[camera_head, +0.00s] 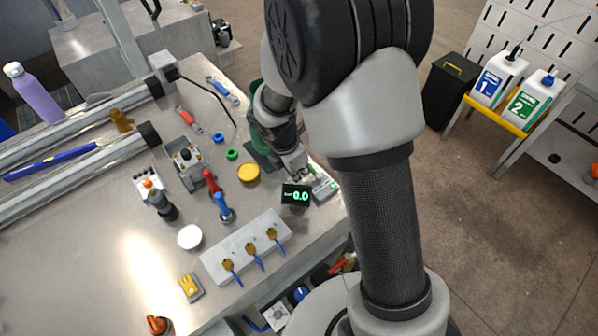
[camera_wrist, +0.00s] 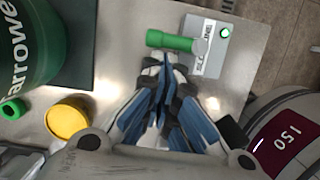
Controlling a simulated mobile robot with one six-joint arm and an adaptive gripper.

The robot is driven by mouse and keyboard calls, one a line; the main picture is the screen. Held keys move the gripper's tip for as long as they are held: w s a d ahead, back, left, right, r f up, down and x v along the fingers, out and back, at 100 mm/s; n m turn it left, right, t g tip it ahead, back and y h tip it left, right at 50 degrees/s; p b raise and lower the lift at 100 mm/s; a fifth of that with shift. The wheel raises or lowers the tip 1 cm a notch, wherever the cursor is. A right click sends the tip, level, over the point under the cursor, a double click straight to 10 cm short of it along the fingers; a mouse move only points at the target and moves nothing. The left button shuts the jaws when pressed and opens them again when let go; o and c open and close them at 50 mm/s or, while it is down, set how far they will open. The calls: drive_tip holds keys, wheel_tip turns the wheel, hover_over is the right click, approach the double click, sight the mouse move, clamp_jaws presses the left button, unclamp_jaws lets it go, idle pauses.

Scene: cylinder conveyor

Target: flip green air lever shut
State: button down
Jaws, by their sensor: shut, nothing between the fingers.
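The green air lever (camera_wrist: 170,41) lies across the top of the wrist view, reaching left from its pivot on a grey plate (camera_wrist: 212,60) with a green-lit round spot. In the head view the plate (camera_head: 326,188) sits at the table's right edge, partly hidden by my arm. My gripper (camera_wrist: 166,66) is shut and empty, with its blue-padded fingertips just below the lever handle in the wrist view. I cannot tell whether they touch it. It also shows in the head view (camera_head: 297,170), next to the plate.
A large green cylinder (camera_wrist: 30,45) and a yellow round button (camera_wrist: 67,118) stand left of my gripper. A small display reading 0.0 (camera_head: 296,195) is close in front of it. A grey block with several blue-handled valves (camera_head: 245,247) lies nearer the front.

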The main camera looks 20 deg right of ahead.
drive_tip(key=shift+w+d+m+p, duration=0.1)
drive_tip(key=shift+w+m+p, duration=0.2)
drive_tip(key=shift+m, duration=0.4)
drive_tip(key=shift+w+d+m+g+p, duration=0.2)
drive_tip(key=shift+w+m+g+p, duration=0.1)
drive_tip(key=shift+m, duration=0.4)
drive_tip(key=shift+w+d+m+g+p, duration=0.2)
drive_tip(key=shift+w+m+p, duration=0.1)
drive_tip(key=shift+m, duration=0.4)
drive_tip(key=m, duration=0.1)
drive_tip(key=w+d+m+p, duration=0.1)
drive_tip(key=m, duration=0.1)
drive_tip(key=m+g, duration=0.1)
drive_tip(key=shift+w+d+m, duration=0.15)
drive_tip(key=shift+d+m, duration=0.1)
drive_tip(key=shift+m, duration=0.05)
drive_tip(key=m, duration=0.1)
drive_tip(key=d+m+p, duration=0.1)
drive_tip(key=m, duration=0.1)
drive_tip(key=d+m+g, duration=0.1)
drive_tip(key=shift+w+y, duration=0.3)
drive_tip(key=m, duration=0.1)
drive_tip(key=d+m, duration=0.1)
drive_tip(key=m+p, duration=0.1)
drive_tip(key=shift+d+m+g+y, duration=0.25)
drive_tip(key=shift+m+g+y, duration=0.05)
drive_tip(key=shift+m, duration=0.1)
drive_tip(key=shift+s+d, duration=0.1)
drive_tip(key=shift+d, duration=0.15)
drive_tip(key=shift+r, duration=0.1)
